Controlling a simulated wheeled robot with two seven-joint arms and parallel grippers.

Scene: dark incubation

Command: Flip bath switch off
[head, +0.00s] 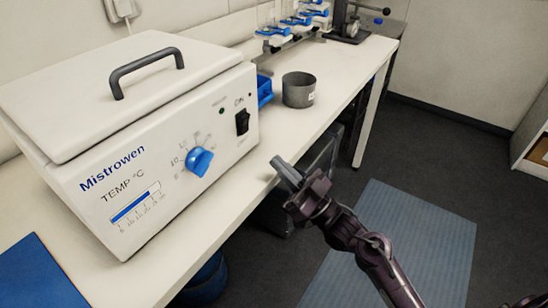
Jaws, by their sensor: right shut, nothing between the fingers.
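The bath (120,140) is a white Mistrowen box with a closed lid and dark handle, standing on the bench at the left. Its black rocker switch (242,122) is at the right end of the front panel, under a small ON label. I cannot tell which way the rocker is tipped. A blue dial (199,161) sits to the left of the switch. My right gripper (283,172) is shut and empty, in front of the bench edge, below and to the right of the switch and apart from the panel. My left gripper is not in view.
A grey pot (298,90) and a blue rack (264,91) stand on the bench right of the bath. Blue-topped apparatus (290,22) is farther back. A blue mat (40,275) lies at the front left. The floor to the right has a grey-blue mat (405,240).

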